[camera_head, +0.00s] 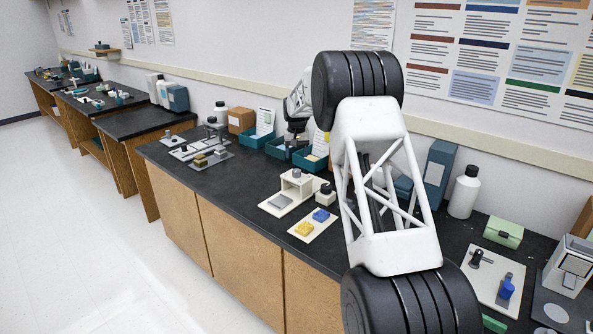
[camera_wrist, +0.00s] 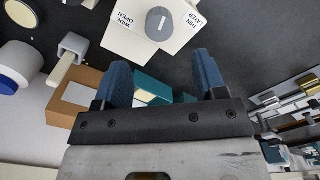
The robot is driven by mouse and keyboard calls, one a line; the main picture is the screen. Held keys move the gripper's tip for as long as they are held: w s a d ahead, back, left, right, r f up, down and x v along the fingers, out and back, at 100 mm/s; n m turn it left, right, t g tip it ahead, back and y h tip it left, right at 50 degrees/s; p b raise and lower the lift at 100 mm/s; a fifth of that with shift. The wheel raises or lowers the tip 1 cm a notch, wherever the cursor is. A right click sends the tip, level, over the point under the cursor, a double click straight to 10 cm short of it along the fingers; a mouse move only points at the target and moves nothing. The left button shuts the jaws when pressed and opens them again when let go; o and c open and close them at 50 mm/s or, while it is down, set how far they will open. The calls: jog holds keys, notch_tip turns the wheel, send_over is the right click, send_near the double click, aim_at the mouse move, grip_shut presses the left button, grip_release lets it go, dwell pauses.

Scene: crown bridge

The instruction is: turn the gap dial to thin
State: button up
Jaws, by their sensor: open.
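The gap dial (camera_wrist: 158,22) is a round grey knob with a short white mark, at the top of the wrist view. It sits on a white plate (camera_wrist: 130,40) lettered "WIDE OPEN" on the left and "THIN LAYER" on the right. The mark lies between the two labels; which end it points to is unclear. My gripper (camera_wrist: 163,72) is open, its two blue fingers apart with nothing held. The dial shows beyond the fingertips, apart from them. In the head view my gripper is small and partly hidden behind my arm, above the counter; I cannot surely match the dial there.
A brown box (camera_wrist: 75,95) and a teal bin (camera_wrist: 152,87) show near my fingers. A white bottle (camera_head: 464,192) stands at right.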

aim_at(296, 170)
jog(key=shift+n, duration=1.1)
jog(key=shift+f, duration=0.1)
jog(key=shift+f, duration=3.8)
jog(key=c, duration=0.9)
